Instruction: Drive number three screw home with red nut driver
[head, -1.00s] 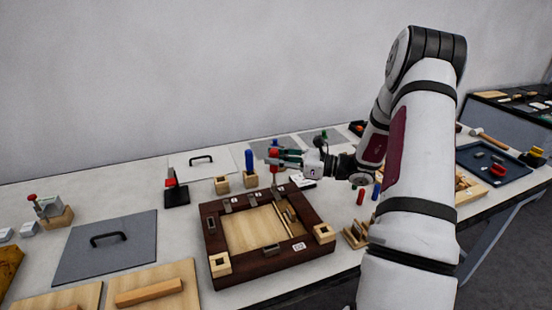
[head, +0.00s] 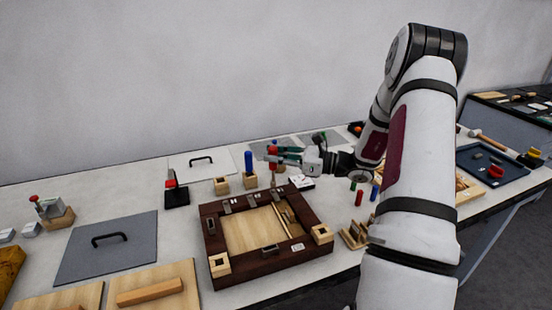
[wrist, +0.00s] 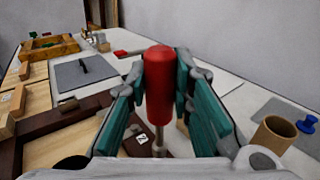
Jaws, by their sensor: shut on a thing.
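My gripper (head: 274,155) is shut on the red nut driver (wrist: 158,85), whose handle stands roughly upright between the teal fingers in the wrist view. In the head view the driver's red handle (head: 271,149) shows at the fingertips, and its thin shaft points down at the back edge of the dark wooden frame (head: 212,240). Several small metal fittings sit along that back edge. A small label with a numeral (wrist: 142,138) lies beside the shaft in the wrist view. The screw under the driver is too small or hidden, so I cannot tell whether the tip touches it.
A blue-handled tool stands in a wooden block (head: 250,180) behind the frame. Small coloured pegs (head: 359,198) stand right of the frame. A grey panel with a handle (head: 85,255) lies at left.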

